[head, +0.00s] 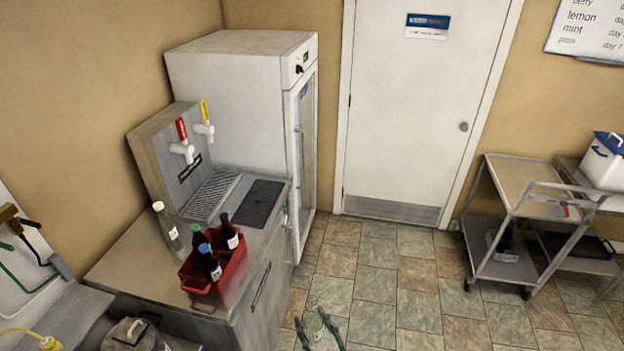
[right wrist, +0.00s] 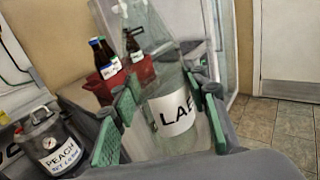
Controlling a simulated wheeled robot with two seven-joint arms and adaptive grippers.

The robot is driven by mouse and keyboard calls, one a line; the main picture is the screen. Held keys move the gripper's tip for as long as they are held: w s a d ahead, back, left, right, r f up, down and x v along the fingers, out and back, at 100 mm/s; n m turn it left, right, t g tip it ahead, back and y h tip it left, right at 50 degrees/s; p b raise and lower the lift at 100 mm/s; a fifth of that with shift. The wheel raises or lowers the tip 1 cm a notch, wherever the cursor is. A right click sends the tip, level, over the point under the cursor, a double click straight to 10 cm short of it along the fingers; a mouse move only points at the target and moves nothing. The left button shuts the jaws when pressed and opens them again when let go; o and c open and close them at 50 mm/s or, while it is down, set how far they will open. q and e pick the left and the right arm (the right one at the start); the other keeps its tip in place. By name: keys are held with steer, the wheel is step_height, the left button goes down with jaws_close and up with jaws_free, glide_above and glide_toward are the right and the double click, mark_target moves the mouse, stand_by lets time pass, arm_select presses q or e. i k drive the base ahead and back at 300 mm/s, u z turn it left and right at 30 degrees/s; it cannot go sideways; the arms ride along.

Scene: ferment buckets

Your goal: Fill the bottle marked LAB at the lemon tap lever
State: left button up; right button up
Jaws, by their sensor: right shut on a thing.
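My right gripper (head: 322,326) shows at the bottom edge of the head view, over the floor in front of the counter. In the right wrist view its green-padded fingers (right wrist: 160,115) are shut on a clear glass bottle (right wrist: 180,138) with a white label reading "LA" and part of a third letter. The bottle leans in that picture and looks empty. Two taps stand on the grey dispenser (head: 152,150): one with a red lever (head: 181,130), one with a yellow lever (head: 204,111). Their lettering is unreadable. My left gripper is not in view.
A grated drip tray (head: 210,196) lies below the taps, beside a dark mat (head: 258,203). A clear white-capped bottle (head: 167,228) stands near a red crate (head: 233,272) of dark bottles. A container marked PEACH (right wrist: 54,148) is at left. A fridge (head: 240,95) stands behind.

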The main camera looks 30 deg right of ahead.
mark_target(203, 104)
steer(key=z, duration=1.4)
steer(key=i, duration=3)
steer(key=u, duration=3.25)
steer(key=i, duration=0.5)
steer(key=z, duration=0.05)
